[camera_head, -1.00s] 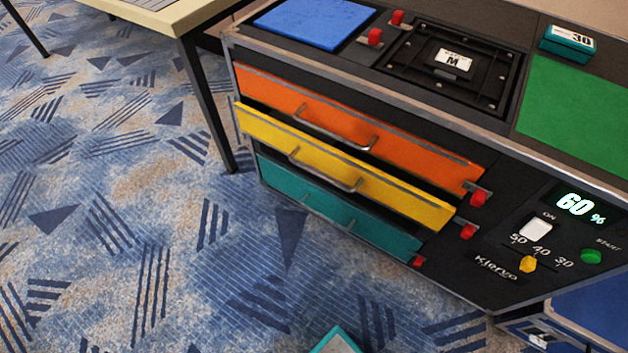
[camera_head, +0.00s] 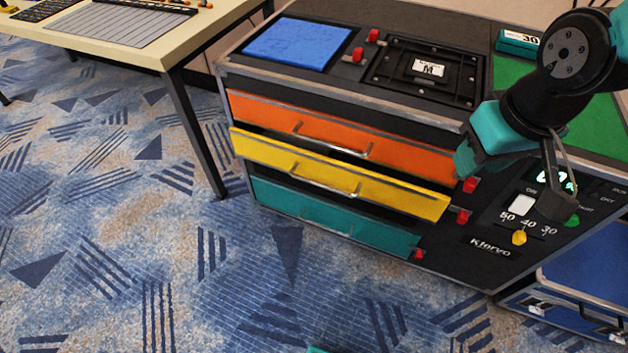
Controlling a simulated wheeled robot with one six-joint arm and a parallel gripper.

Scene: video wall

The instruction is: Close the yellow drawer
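The yellow drawer (camera_head: 395,195) is the middle of three stacked drawers in the dark cabinet. It stands partly pulled out, its front proud of the orange drawer (camera_head: 400,157) above and the teal drawer (camera_head: 385,232) below. Its metal bar handle (camera_head: 325,182) is in plain view. My arm reaches in from the upper right, over the cabinet's right side. My gripper (camera_head: 560,205) seems to be the dark end in front of the control panel, right of the yellow drawer and apart from it. Its fingers cannot be made out clearly.
Red latches (camera_head: 462,217) sit at the drawers' right ends. The panel has a white switch (camera_head: 521,205), a yellow knob (camera_head: 519,237) and a green button (camera_head: 572,221). A table (camera_head: 175,55) stands at the left, a blue case (camera_head: 590,270) at lower right.

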